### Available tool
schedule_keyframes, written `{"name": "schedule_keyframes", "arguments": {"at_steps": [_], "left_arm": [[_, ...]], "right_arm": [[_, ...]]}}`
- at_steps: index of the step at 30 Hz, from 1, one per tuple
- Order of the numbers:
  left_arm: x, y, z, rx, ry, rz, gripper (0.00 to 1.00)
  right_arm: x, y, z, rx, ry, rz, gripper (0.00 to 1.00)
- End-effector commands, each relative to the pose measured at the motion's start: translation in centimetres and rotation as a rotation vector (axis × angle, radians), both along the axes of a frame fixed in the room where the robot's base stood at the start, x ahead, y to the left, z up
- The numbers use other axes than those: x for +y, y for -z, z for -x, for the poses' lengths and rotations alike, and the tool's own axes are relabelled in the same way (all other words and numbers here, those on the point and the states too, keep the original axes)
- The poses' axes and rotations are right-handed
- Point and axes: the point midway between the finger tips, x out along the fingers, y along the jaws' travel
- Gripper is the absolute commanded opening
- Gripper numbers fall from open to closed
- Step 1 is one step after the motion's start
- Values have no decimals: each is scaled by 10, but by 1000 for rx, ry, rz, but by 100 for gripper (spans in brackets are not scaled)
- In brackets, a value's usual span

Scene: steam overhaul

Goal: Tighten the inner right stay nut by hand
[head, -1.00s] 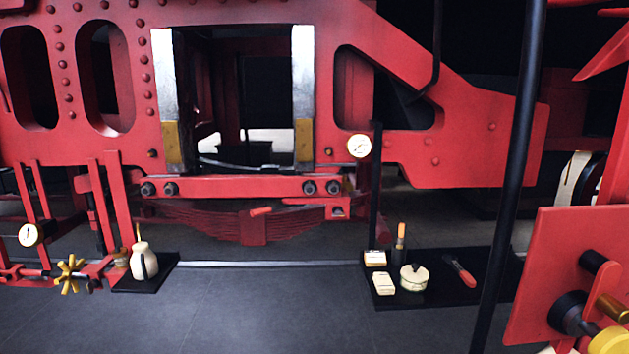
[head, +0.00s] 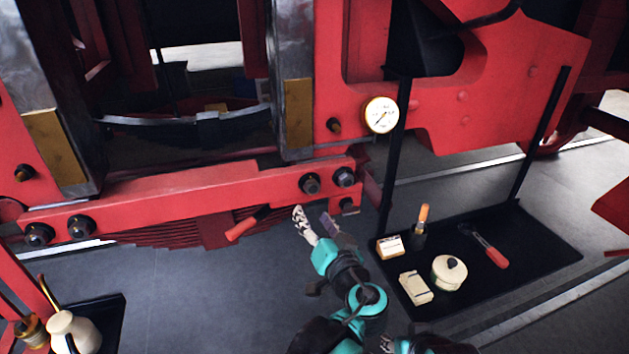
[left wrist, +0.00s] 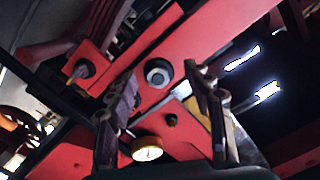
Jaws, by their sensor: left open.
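The inner right stay nut (head: 310,184) is a dark hex nut on the right end of the red stay bar (head: 160,196). The outer right nut (head: 344,177) sits just to its right. My left gripper (head: 318,222) is open and empty, below and in front of these nuts, pointing up toward the bar. In the left wrist view the open fingers (left wrist: 162,100) frame one round grey nut (left wrist: 158,72) with a gap all around; I cannot tell which of the two it is. A small part of my right arm shows at the bottom edge; its jaws are unclear.
A red handle (head: 247,224) sticks out under the bar. A cream jug (head: 75,333) stands lower left.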

Motion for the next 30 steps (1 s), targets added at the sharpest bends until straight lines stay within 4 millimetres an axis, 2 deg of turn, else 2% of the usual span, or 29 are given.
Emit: {"name": "schedule_keyframes", "arguments": {"at_steps": [1, 5, 15, 18, 29, 30], "left_arm": [[-14, -9, -1, -34, 16, -4, 52], [-24, -15, -7, -76, 30, -8, 52], [-6, -14, -59, -77, 27, -8, 52], [-3, -14, -68, -76, 28, -8, 52], [-1, -15, -75, -75, 29, -9, 52], [-1, -15, -75, -75, 29, -9, 44]], "right_arm": [[0, -4, 0, 0, 0, 0, 40], [0, -2, 0, 0, 0, 0, 40], [0, 10, 0, 0, 0, 0, 40], [0, 12, 0, 0, 0, 0, 40], [0, 12, 0, 0, 0, 0, 40], [0, 12, 0, 0, 0, 0, 40]]}}
